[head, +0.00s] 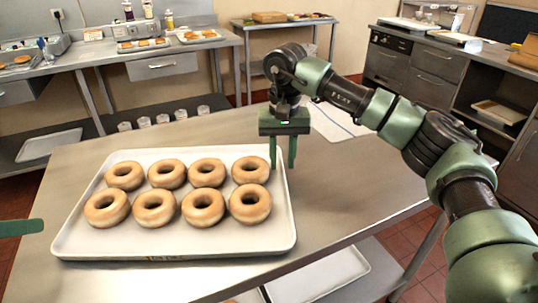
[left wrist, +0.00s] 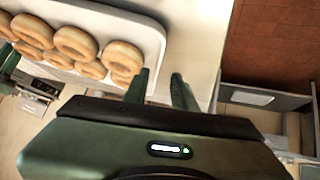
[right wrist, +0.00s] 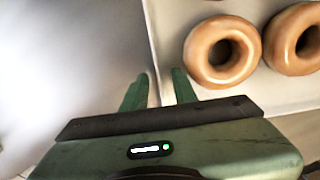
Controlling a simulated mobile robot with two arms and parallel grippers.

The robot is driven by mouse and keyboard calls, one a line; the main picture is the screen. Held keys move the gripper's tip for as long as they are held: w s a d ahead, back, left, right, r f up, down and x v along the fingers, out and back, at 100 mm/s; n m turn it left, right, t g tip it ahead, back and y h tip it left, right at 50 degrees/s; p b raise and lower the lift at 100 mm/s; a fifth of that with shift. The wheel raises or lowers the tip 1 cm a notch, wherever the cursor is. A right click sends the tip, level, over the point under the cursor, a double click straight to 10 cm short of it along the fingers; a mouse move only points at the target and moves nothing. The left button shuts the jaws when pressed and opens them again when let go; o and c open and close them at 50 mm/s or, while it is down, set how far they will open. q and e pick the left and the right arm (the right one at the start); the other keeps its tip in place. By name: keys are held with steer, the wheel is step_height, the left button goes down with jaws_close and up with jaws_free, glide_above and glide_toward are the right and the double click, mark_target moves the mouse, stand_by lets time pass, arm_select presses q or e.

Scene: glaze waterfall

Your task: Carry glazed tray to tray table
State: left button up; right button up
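A pale tray (head: 160,241) holds several ring doughnuts (head: 203,207) in two rows on the steel table. The doughnuts look glossy. My right gripper (head: 283,166) points down at the tray's right rim, its two fingers apart. In the right wrist view, the tray's edge (right wrist: 153,50) runs between the fingertips (right wrist: 158,82); whether they touch it cannot be told. My left gripper shows only as a green finger (head: 20,227) at the left edge of the head view. In the left wrist view, its fingers (left wrist: 161,80) are apart beside the tray's rim (left wrist: 157,45).
A white sheet (head: 338,121) lies behind my right gripper on the steel table (head: 358,190). A back-left counter (head: 95,63) holds trays and bottles, with glasses (head: 162,118) below. A small table (head: 285,22) stands at the back. Dark cabinets (head: 437,62) line the right.

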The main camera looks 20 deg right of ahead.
steer(key=shift+r, duration=0.35)
arm_select(q)
steer(key=v, duration=0.2)
steer(key=shift+s+a+r, duration=0.1)
steer(key=shift+s+r, duration=0.15)
steer(key=shift+r, duration=0.05)
arm_select(e)
step_height(320, 180, up, 11)
steer(key=shift+r, duration=0.15)
